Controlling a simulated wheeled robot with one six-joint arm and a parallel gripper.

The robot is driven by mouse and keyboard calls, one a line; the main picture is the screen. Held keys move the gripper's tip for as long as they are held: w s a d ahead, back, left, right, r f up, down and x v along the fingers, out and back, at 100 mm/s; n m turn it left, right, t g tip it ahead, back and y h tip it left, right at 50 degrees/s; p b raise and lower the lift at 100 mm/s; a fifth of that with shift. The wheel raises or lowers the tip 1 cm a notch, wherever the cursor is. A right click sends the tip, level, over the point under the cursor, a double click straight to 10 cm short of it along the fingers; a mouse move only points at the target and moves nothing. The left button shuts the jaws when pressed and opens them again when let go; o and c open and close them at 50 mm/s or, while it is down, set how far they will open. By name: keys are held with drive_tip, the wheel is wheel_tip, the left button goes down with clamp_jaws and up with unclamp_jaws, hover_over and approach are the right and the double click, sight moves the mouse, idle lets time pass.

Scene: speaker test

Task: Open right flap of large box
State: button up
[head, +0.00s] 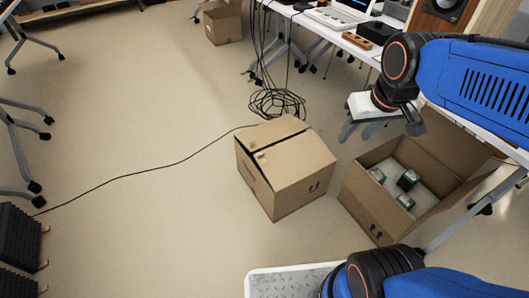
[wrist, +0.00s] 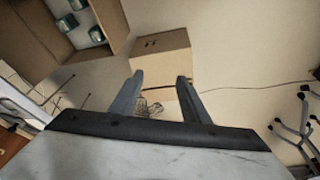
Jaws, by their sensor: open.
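A closed-looking brown cardboard box (head: 300,165) stands on the floor in the middle of the head view. Its two top flaps lie nearly flat, with a dark gap along the seam. It also shows in the wrist view (wrist: 163,48), beyond my fingertips. A second cardboard box (head: 370,205) stands open to its right, with raised flaps. I cannot tell which box is the large one. My gripper (head: 372,128) is open and empty, above and behind the boxes in the head view. In the wrist view its two fingers (wrist: 160,78) are apart, with nothing between them.
Several green-and-white items (head: 407,180) lie in the open box. A tangle of black cables (head: 277,103) lies behind the closed box, and one cable runs left across the floor. A table (head: 335,35) with equipment stands at the back right. The floor left of the closed box is mostly clear.

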drive_tip(key=w+a+f+n+g, duration=0.1)
drive_tip(key=w+a+f, duration=0.35)
drive_tip(key=w, duration=0.45)
drive_tip(key=w+a+f+n+g, duration=0.1)
drive_tip(key=w+a+f, duration=0.3)
drive_tip(key=w+a, duration=0.3)
drive_tip(key=w+a+f+n+g, duration=0.1)
drive_tip(key=w+a+f, duration=0.3)
drive_tip(key=w, duration=0.6)
drive_tip(key=w+a+f+n, duration=0.1)
drive_tip(key=w+a+f, duration=0.4)
drive_tip(key=f, duration=0.4)
drive_tip(key=shift+g, duration=0.4)
drive_tip(key=f, duration=0.5)
drive_tip(key=a+f, duration=0.1)
drive_tip(key=f, duration=1.1)
drive_tip(key=shift+s+a, duration=0.15)
drive_tip(key=shift+s, duration=0.2)
drive_tip(key=shift+r, duration=0.1)
clamp_jaws()
